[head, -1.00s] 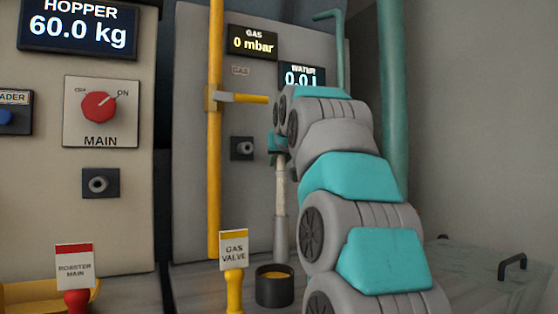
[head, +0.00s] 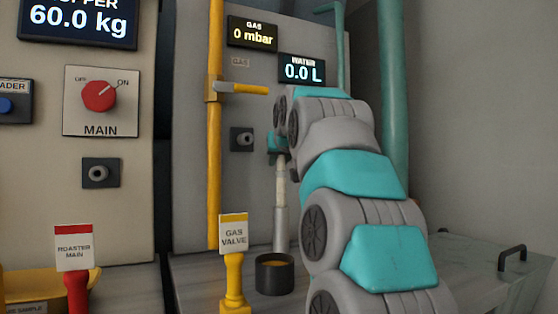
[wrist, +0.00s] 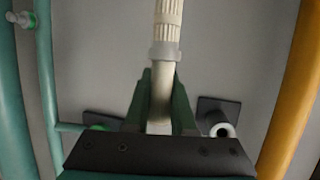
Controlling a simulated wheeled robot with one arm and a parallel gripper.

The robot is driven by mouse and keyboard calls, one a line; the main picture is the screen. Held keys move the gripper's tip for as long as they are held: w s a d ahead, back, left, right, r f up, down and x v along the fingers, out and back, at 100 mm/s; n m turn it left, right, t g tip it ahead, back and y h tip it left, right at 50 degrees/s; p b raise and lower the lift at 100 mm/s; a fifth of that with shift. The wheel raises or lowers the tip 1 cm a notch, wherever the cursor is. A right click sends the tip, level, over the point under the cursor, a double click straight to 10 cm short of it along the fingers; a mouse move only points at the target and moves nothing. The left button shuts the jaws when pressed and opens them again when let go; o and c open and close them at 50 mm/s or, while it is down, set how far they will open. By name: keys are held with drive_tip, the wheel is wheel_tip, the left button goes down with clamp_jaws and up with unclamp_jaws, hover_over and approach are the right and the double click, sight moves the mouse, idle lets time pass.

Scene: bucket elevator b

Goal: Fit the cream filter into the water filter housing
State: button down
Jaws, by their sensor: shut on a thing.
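My gripper (head: 279,150) is shut on the cream filter (head: 281,180), which hangs upright below it in the head view. In the wrist view my gripper (wrist: 160,105) has its two dark green fingers around the smooth end of the filter (wrist: 168,20), with a pale grey collar and a ribbed part beyond. A grey upright cylinder (head: 280,232), apparently the water filter housing, stands directly below and in line with the filter in the head view. The filter's lower end meets the cylinder's rim in the picture; I cannot tell whether it is inside.
A yellow pipe (head: 214,170) with a lever stands left of the filter. A black cup (head: 274,274) and the gas valve tag (head: 233,234) are in front of the housing. A teal pipe (head: 393,120) rises at right. The grey panel (head: 195,130) stands close behind.

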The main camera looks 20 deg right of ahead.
sight(282, 185)
drive_tip(key=shift+f+b, duration=2.65)
drive_tip(key=shift+f, duration=1)
drive_tip(key=c, duration=0.7)
unclamp_jaws()
drive_tip(key=shift+v, duration=3.95)
